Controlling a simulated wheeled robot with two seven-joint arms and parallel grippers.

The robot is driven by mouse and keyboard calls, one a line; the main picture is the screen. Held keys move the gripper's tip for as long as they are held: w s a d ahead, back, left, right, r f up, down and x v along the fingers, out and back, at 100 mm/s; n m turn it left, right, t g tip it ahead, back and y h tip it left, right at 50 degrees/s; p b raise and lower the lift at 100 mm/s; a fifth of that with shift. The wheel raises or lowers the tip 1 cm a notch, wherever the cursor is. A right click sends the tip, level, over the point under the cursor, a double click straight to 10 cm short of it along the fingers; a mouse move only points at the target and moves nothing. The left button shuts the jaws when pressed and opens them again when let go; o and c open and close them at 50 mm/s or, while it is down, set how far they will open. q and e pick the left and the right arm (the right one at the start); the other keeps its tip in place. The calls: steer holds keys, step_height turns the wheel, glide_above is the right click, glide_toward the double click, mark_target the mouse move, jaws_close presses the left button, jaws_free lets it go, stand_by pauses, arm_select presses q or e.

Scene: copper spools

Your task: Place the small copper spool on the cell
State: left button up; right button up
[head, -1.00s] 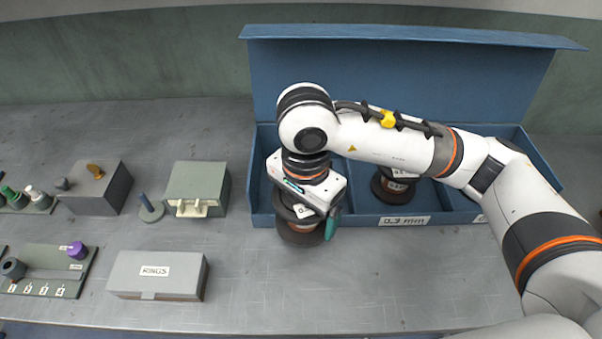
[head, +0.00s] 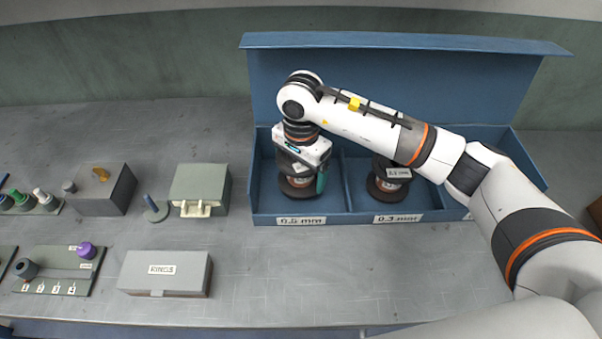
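A dark-flanged spool with a copper-coloured winding (head: 300,183) is in the left compartment of a blue box, behind the label "0.5 mm" (head: 301,221). My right gripper (head: 308,178) is over it from above. One teal finger shows at the spool's right side, the other is hidden, and the gripper looks shut on the spool. A second similar spool (head: 385,187) stands in the compartment labelled "0.3 mm" (head: 398,218), partly behind my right arm. I cannot tell which thing is the cell. My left gripper is not in view.
The blue box (head: 345,214) has its lid raised behind. Left of it are a green-grey case (head: 200,184), a small peg on a base (head: 152,209), a dark block (head: 100,197), a box labelled "RINGS" (head: 166,272) and a numbered board (head: 62,264). The front right table is clear.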

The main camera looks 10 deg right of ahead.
steer(key=shift+f, duration=0.7)
steer(key=shift+w+f+p, duration=0.2)
steer(key=shift+f+p, duration=0.4)
steer(key=shift+f, duration=0.15)
steer(key=shift+f+b, duration=0.2)
steer(key=shift+b, duration=0.15)
steer(key=o, duration=1.2)
steer(key=shift+o, duration=0.2)
steer(key=shift+r, duration=0.15)
